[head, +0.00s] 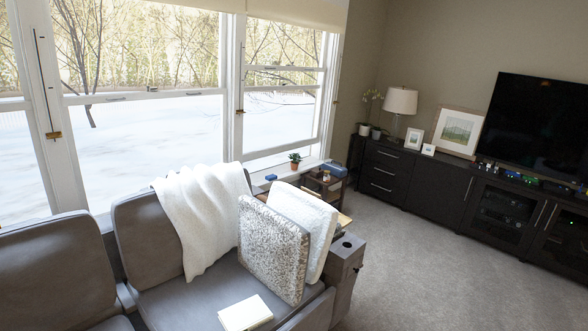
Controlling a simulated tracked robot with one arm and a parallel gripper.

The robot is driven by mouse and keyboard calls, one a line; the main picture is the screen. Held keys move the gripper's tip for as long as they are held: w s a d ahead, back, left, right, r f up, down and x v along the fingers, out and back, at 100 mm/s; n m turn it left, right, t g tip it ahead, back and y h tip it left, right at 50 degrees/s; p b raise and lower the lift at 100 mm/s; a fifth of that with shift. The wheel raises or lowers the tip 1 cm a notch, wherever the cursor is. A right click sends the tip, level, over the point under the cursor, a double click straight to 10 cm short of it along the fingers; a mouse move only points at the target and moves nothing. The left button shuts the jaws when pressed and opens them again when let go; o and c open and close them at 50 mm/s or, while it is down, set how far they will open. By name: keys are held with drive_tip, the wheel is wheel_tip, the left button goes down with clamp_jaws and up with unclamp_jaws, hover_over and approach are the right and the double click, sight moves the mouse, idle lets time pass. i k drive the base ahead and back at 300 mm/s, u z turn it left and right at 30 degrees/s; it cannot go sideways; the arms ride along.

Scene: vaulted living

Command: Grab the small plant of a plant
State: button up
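A small green plant in a terracotta-coloured pot (295,161) stands upright on the window sill, behind the sofa and left of the side table. It is small and far off in the head view. A taller white-flowered plant (372,108) stands in a pale pot on the dark cabinet in the corner. My gripper is not in view.
A grey sofa (170,240) with a white throw, two cushions (275,245) and a book (245,313) fills the lower left. A wooden side table (325,188) stands beyond its arm. A dark cabinet (430,180) lines the right wall. Carpet (430,265) between is clear.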

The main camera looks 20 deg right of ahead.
sight(294, 164)
drive_tip(key=k, duration=0.35)
drive_tip(key=z, duration=0.7)
drive_tip(key=i, duration=1.75)
drive_tip(key=z, duration=0.75)
drive_tip(key=i, duration=1.35)
drive_tip(key=z, duration=0.2)
drive_tip(key=i, duration=2.6)
drive_tip(key=u, duration=0.2)
drive_tip(key=i, duration=1.3)
drive_tip(key=u, duration=0.7)
drive_tip(key=i, duration=1.25)
drive_tip(key=u, duration=0.85)
